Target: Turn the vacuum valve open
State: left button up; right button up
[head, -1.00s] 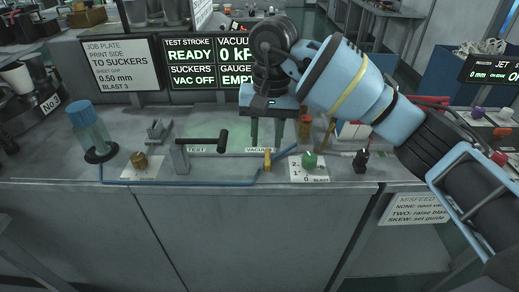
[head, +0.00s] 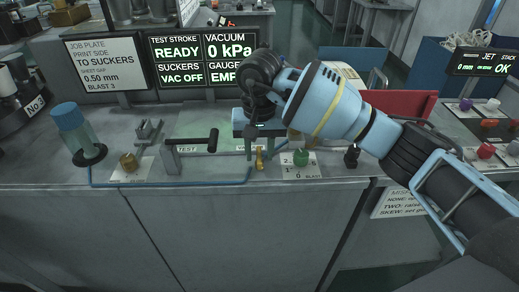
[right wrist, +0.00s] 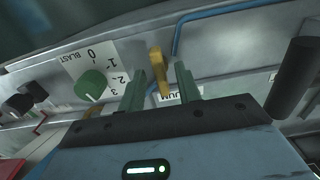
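The vacuum valve shows as a small brass-yellow lever (head: 259,161) on the bench front, beside the partly hidden "VACUUM" label. In the right wrist view the lever (right wrist: 158,70) stands in the gap between my green fingers, nearer the left one; I cannot tell whether either finger touches it. My right gripper (head: 258,143) points down just above and behind the lever; it is open in the right wrist view (right wrist: 160,85). The screen (head: 204,60) reads vacuum 0 kPa and suckers VAC OFF. My left gripper is not in view.
The green blast knob (head: 301,157) is close to the right of the lever, with a black knob (head: 352,156) beyond it. A black-handled test lever (head: 190,147) stands to the left. A brass knob (head: 129,162) and blue-capped bottle (head: 78,135) are further left.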

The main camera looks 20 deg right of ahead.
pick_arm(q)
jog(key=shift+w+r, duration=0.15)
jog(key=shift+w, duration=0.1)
pick_arm(e)
jog(key=shift+f, duration=0.15)
grip_shut()
